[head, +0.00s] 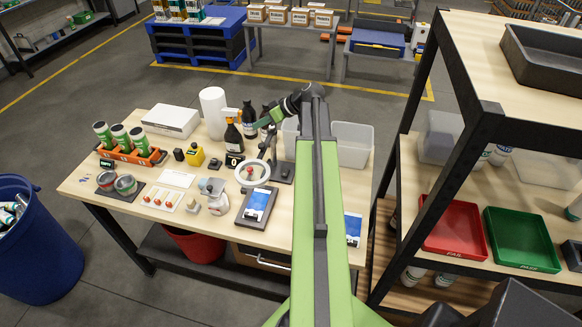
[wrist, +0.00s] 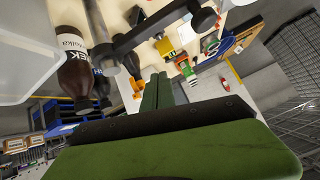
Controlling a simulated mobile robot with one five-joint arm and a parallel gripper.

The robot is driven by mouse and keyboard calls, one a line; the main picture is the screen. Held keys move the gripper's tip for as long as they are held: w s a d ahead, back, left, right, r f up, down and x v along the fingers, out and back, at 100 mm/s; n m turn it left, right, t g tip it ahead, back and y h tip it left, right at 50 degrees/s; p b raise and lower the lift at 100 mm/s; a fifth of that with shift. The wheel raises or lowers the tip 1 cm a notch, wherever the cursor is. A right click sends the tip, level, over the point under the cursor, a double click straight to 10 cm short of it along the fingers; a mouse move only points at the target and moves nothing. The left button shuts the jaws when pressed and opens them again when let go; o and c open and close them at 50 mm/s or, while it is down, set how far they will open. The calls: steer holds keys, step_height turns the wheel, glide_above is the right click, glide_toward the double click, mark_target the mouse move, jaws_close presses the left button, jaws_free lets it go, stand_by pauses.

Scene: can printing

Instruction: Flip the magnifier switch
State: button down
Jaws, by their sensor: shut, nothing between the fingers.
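The magnifier (head: 252,174) has a white ring head and a dark stand, near the middle-right of the wooden table (head: 140,215) in the head view. Its dark base (head: 282,172) stands right of the ring. I cannot make out the switch. My gripper (head: 262,122) is above the back of the table, behind and above the ring, beside the brown bottles. In the wrist view my green fingers (wrist: 157,88) are together, with nothing between them. A dark bar with a round knob, likely the magnifier's arm (wrist: 150,28), crosses beyond them.
Brown bottles (head: 233,138) stand close to my gripper; one (wrist: 75,65) shows large in the wrist view. A paper roll (head: 213,108), a yellow device (head: 195,155) and an orange can rack (head: 141,159) are further left. A clear bin (head: 352,146) is right of my arm.

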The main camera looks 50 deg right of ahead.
steer(key=s+d, duration=0.4)
steer(key=d, duration=0.3)
steer(key=s+d+f+n+g+y+b, duration=0.1)
steer(key=s+d+f+n+g+b, duration=0.15)
steer(key=s+f+b, duration=0.75)
steer(key=b, duration=0.4)
glide_above(284, 175)
steer(key=s+d, duration=0.2)
steer(key=d, duration=0.1)
steer(key=shift+t, duration=0.25)
step_height(284, 175, down, 6)
steer(key=shift+w+f, duration=0.1)
steer(key=shift+w, duration=0.05)
steer(key=f+b, duration=0.2)
steer(key=b, duration=0.1)
steer(key=shift+a+f, duration=0.2)
steer(key=shift+f, duration=0.05)
steer(key=shift+a+f+b, duration=0.15)
steer(key=shift+f+b, duration=0.2)
steer(key=shift+f, duration=0.05)
steer(key=shift+s, duration=0.2)
